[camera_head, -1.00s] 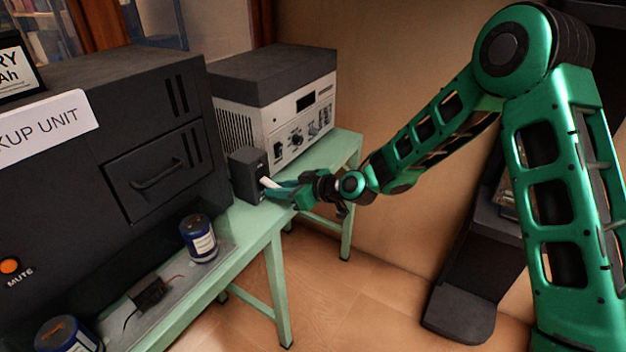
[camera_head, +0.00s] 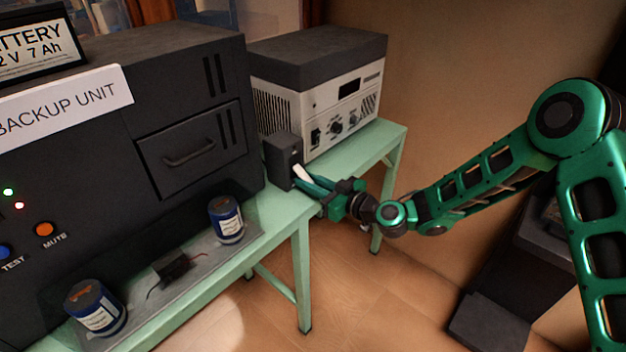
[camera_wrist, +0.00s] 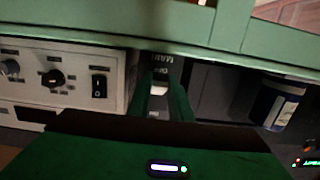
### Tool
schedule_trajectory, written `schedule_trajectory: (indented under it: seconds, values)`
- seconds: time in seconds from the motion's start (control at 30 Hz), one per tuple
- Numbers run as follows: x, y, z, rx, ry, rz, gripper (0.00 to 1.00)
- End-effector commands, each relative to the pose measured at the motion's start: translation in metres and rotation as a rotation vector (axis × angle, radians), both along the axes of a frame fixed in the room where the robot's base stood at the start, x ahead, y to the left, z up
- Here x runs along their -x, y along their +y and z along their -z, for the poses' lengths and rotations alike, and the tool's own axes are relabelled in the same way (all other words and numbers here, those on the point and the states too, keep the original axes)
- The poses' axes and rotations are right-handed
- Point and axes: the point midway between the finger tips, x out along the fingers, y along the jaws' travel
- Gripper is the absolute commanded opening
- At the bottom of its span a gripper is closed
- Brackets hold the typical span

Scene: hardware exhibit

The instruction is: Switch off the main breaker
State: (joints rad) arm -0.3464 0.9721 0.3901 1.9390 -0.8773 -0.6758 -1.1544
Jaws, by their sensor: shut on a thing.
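The main breaker is a dark upright box (camera_head: 283,160) on the green table, between the backup unit and the grey-white instrument. It has a pale lever (camera_head: 303,173) on its front. My gripper (camera_head: 310,182) reaches in from the right and is shut on this lever. In the wrist view, which looks upside down, the lever (camera_wrist: 158,89) shows between the two green fingers. Lettering reading MAIN and OFF stands above it in that picture, and a small label below it. The fingers hide much of the breaker's face, and I cannot tell the lever's exact setting.
The black backup unit (camera_head: 150,110) stands left. The instrument (camera_head: 345,105) with knobs and a rocker switch (camera_wrist: 99,86) stands close behind the breaker. The floor in front is free.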

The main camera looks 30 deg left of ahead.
Motion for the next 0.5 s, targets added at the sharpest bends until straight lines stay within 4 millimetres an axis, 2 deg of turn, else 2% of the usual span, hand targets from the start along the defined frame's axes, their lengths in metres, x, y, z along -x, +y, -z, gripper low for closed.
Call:
schedule_trajectory:
  seconds: [0.03,0.23,0.27,0.3,0.33,0.5]
  values:
    - [-0.0121,-0.0063,0.0032,0.008,-0.012,0.022,0.0]
    - [-0.0126,-0.0066,0.0027,0.008,-0.012,0.023,0.0]
    - [-0.0126,-0.0065,0.0026,0.008,-0.012,0.023,0.23]
    - [-0.0125,-0.0066,0.0027,0.008,-0.012,0.023,0.33]
    - [-0.012,-0.0064,0.0027,0.008,-0.011,0.022,0.38]
    - [-0.0078,-0.0043,0.0016,0.005,-0.008,0.014,0.38]
